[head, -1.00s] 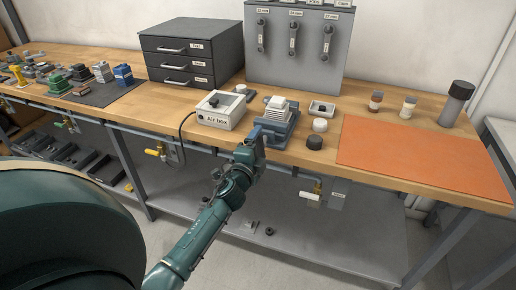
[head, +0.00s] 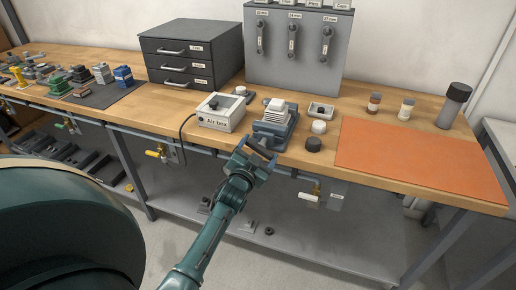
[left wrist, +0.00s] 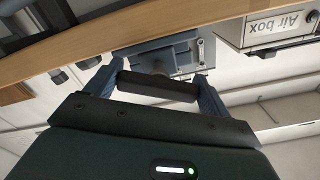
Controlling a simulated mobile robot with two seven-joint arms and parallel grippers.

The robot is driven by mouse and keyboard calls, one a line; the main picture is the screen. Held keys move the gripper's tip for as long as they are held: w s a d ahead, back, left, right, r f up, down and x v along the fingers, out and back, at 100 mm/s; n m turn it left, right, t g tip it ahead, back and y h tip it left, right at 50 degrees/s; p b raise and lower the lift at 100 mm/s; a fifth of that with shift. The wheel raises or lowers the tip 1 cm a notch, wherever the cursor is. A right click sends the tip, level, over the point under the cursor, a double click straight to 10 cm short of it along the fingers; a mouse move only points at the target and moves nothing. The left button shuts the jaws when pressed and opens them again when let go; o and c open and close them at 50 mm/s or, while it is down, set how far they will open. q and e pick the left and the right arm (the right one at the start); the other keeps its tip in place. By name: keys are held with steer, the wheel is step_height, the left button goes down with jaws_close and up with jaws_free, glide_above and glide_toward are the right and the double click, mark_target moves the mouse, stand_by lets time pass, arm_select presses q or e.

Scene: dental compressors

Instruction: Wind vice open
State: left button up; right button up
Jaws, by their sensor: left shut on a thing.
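In the left wrist view the vice (left wrist: 172,53) shows upside down beyond my fingers. My left gripper (head: 259,151) is in front of the vice, below the bench edge. Its two fingers close on the ends of the dark handle bar (left wrist: 158,87), which lies crosswise between them. The bar also shows in the head view (head: 260,149). The screw behind it is mostly hidden. My right gripper is not in view.
The Air box (head: 221,112) stands just left of the vice. A black round cap (head: 313,144) and a white one (head: 319,127) are close on its right. An orange mat (head: 420,163) lies clear further right. A rail with valves runs below the bench edge.

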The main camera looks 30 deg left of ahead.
arm_select(q)
steer(key=n+p, duration=0.1)
steer(key=n, duration=0.4)
steer(key=shift+d+p, duration=0.15)
steer(key=shift+p, duration=0.15)
steer(key=shift+n, duration=0.5)
steer(key=o, duration=0.9)
steer(key=v, duration=1.2)
steer(key=shift+f, duration=0.1)
